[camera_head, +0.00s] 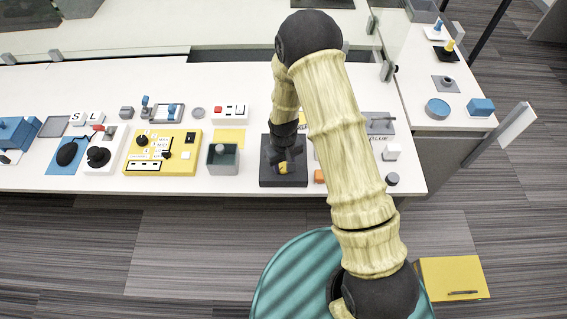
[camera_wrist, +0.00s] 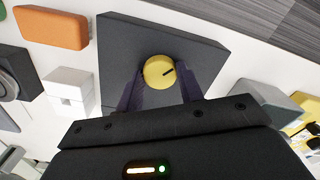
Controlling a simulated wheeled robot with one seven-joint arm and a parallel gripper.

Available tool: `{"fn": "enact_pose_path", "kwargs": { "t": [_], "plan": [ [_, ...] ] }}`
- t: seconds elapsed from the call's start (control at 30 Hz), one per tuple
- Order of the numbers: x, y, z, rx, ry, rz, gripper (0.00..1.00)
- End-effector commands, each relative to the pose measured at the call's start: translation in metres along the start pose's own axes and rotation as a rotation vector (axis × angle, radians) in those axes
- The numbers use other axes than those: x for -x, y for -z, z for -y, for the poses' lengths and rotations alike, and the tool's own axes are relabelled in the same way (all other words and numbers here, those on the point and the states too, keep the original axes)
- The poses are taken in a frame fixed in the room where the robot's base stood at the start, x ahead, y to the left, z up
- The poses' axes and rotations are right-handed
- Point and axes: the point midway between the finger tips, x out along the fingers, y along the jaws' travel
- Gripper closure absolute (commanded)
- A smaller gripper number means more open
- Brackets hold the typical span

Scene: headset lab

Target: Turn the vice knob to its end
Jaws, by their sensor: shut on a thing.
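The knob (camera_wrist: 159,72) is a round yellow cap with a dark pointer line, seen from above in the wrist view. The knob sits on a dark square base plate (camera_wrist: 118,40), which also shows on the table in the head view (camera_head: 268,179). My gripper (camera_wrist: 160,88) has one finger on each side of the knob and is shut on it. In the head view my gripper (camera_head: 284,165) points down over the plate and hides most of the knob.
An orange block (camera_wrist: 52,27) and a white block (camera_wrist: 68,92) lie beside the plate. A grey-green open box (camera_head: 222,158) and a yellow panel with controls (camera_head: 162,152) stand to the left on the white table. The table's front edge runs close to the plate.

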Motion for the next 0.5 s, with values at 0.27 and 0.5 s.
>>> {"fn": "enact_pose_path", "kwargs": {
  "t": [0.27, 0.5],
  "plan": [
    [0.0011, 0.0017, -0.0005, 0.001, -0.001, -0.005, 0.42],
    [0.0007, 0.0008, -0.0002, 0.002, 0.0, -0.002, 0.42]
  ]
}}
